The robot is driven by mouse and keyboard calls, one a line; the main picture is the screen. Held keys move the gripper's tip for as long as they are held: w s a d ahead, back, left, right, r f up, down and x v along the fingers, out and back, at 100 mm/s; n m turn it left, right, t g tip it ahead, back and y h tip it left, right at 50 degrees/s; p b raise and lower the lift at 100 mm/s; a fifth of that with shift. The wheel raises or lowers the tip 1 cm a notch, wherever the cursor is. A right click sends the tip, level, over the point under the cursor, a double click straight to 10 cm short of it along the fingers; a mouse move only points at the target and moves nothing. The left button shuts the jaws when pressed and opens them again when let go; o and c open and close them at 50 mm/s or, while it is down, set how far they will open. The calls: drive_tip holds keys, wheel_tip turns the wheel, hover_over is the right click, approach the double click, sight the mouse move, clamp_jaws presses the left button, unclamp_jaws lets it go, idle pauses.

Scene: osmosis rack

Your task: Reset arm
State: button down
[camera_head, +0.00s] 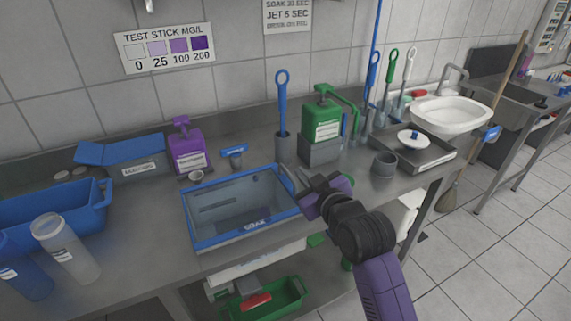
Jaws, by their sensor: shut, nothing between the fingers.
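My gripper (295,180) is at the end of my purple and black arm, which reaches in from the lower right. The gripper is over the right rim of the blue-edged soak basin (190,222) on the steel counter. The fingers look small and dark here, and I see nothing held in them. I cannot tell whether the gripper touches the basin rim. The arm hides part of the counter's front edge.
A purple pump bottle (187,150) and a green pump bottle (322,120) stand behind the basin. A grey cup (384,165) and a steel tray (432,154) are to the right. Blue tub (60,208) and clear cylinder (66,250) stand left.

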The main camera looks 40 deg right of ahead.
drive_tip(key=shift+s, duration=0.1)
wheel_tip(320, 180, up, 5)
drive_tip(key=m+t+h, duration=0.1)
drive_tip(key=t, duration=0.1)
drive_tip(key=s+a+f+y, duration=0.2)
drive_tip(key=s+a+f, duration=0.2)
drive_tip(key=s+a, duration=0.3)
drive_tip(key=s+a+f+n+g+y, duration=0.1)
drive_tip(key=s+a+f, duration=0.3)
drive_tip(key=s+a, duration=0.4)
drive_tip(key=s+a+f+y, duration=0.3)
drive_tip(key=s+a, duration=0.4)
drive_tip(key=s, duration=1.1)
drive_tip(key=shift+s+a+f+n+y, duration=0.35)
drive_tip(key=shift+s+f+n+y, duration=0.05)
drive_tip(key=shift+f, duration=0.1)
